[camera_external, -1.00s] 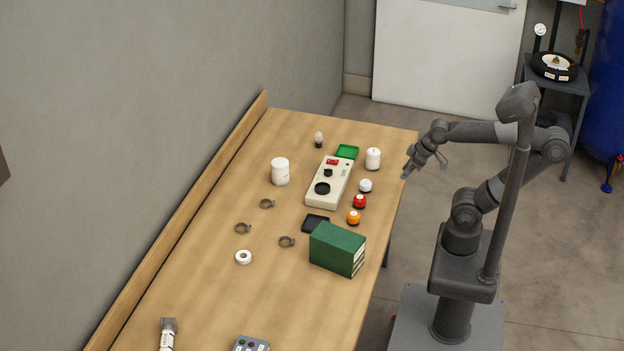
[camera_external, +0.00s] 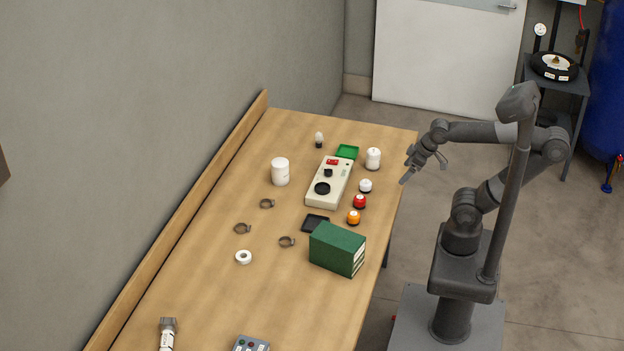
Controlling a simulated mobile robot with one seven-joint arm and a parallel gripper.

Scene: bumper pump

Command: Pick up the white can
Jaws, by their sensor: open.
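A plain white can (camera_external: 280,172) stands upright on the wooden table, left of the beige instrument box. A second white container (camera_external: 373,159) with a narrower top stands near the table's right edge, right of the green tray. My gripper (camera_external: 424,172) is open and empty. It is at the table's right edge, to the right of the second white container and apart from it. The beige box and that container lie between my gripper and the plain white can.
White, red (camera_external: 359,201) and orange (camera_external: 353,217) small round items line the right side. A green box (camera_external: 337,249) stands nearer. Clamp rings and a tape roll (camera_external: 243,257) lie left.

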